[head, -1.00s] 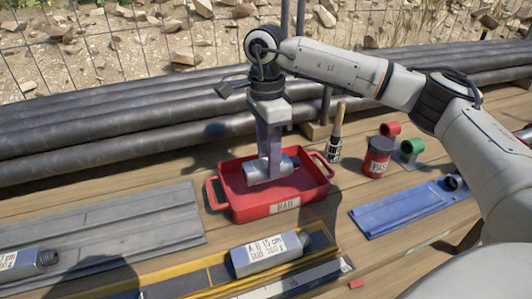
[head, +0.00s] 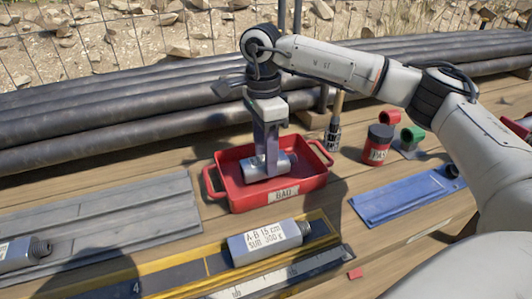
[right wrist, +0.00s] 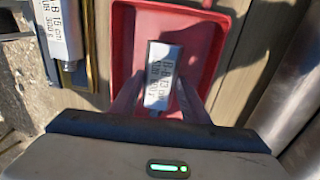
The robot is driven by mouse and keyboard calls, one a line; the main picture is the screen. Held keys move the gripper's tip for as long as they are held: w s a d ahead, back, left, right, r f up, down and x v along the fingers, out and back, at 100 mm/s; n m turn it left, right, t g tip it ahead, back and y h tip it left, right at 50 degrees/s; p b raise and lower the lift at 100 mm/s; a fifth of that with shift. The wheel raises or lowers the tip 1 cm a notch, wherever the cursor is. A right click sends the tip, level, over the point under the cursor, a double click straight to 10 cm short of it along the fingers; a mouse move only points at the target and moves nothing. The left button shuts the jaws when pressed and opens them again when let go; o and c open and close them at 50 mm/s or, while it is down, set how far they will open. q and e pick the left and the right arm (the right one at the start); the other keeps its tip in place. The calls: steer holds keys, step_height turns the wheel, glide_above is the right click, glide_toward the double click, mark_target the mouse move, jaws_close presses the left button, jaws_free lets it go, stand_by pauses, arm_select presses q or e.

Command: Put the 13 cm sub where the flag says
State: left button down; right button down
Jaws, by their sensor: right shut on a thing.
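No flag is clearly seen. My left gripper is not in view.
A 15 cm sub (head: 268,242) lies on a yellow-edged measuring strip in front of the tray. Another sub (head: 16,254) lies on a grey mat (head: 120,222). A blue mat (head: 405,196), a dark red can (head: 378,145) and a brush (head: 333,135) are right. Black pipes (head: 100,125) run behind.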

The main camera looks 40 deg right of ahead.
steer(key=shift+f, duration=0.2)
stand_by(0.4)
steer(key=c, duration=1)
jaws_free()
steer(key=o, duration=0.4)
steer(key=shift+f, duration=0.1)
step_height(320, 180, up, 7)
steer(key=p, duration=0.5)
